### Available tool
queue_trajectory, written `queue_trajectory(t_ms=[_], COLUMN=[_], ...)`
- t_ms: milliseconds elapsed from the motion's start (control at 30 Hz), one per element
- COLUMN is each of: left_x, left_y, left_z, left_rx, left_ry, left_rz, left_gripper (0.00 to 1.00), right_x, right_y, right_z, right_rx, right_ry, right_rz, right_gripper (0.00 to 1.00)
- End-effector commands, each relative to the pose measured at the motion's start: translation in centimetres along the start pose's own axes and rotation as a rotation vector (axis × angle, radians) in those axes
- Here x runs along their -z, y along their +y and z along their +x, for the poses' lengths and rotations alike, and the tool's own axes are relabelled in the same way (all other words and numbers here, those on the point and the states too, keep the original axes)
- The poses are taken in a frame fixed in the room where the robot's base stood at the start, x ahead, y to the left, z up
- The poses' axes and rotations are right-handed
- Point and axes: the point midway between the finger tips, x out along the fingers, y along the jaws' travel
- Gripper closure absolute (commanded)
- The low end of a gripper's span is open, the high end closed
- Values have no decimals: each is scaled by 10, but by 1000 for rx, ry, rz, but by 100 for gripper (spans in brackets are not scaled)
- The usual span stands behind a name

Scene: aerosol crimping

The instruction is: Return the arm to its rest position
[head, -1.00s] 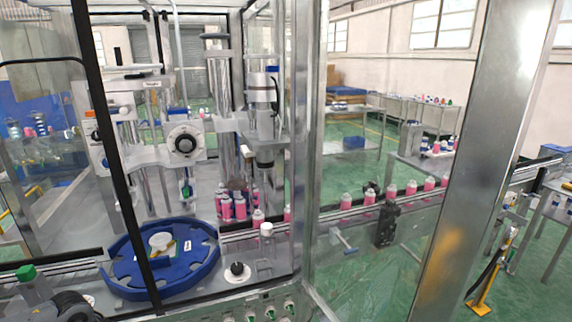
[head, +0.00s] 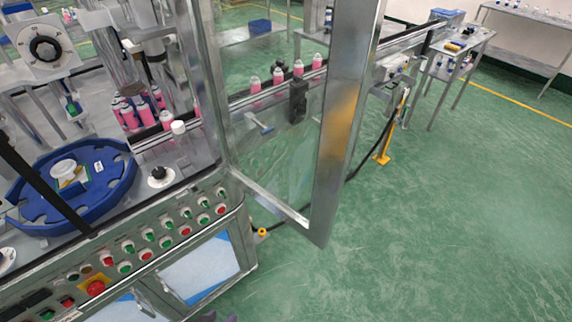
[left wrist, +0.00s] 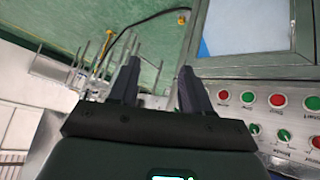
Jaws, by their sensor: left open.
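My left gripper (left wrist: 158,68) is open and empty in the left wrist view, its two dark fingers apart. The machine's button panel and a white-blue panel window lie beyond it there. In the head view, only small dark tips of the left gripper (head: 218,317) show at the bottom edge, in front of the machine's cabinet. My right gripper is not in view. The crimping machine's blue rotary ring (head: 118,195) is at the left, and pink aerosol cans (head: 128,118) stand behind it.
The button panel (head: 165,235) runs along the machine front, with a red emergency button (head: 95,288) on a yellow plate. An open glass door (head: 325,150) juts out at the middle. More pink cans (head: 278,76) stand on the conveyor. The green floor (head: 440,230) at the right is clear.

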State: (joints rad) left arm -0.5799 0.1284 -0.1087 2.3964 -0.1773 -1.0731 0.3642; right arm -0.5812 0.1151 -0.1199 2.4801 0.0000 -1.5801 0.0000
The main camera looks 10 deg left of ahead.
Motion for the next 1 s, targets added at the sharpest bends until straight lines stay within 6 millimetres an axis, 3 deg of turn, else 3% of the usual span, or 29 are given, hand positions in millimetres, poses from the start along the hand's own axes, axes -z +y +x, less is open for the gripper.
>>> queue_trajectory(t_ms=[167, 300, 333, 400, 667, 1000], left_x=[-20, -54, -55, -33, 13, 92], left_y=[-19, -32, -32, -26, -16, 3], left_z=[-29, -43, -46, -68, -122, -213], left_rx=[94, 118, 109, 111, 112, 112], left_ry=[-193, -403, -418, -408, -407, -407], left_rz=[51, 148, 198, 187, 185, 185], left_gripper=[52, 52, 52, 52, 52, 52], right_x=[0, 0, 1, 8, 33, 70], right_y=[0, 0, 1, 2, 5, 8], right_z=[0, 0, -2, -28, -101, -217], right_rx=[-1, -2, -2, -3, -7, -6], right_ry=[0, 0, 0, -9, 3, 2], right_rz=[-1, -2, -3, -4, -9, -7], right_gripper=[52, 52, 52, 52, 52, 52])
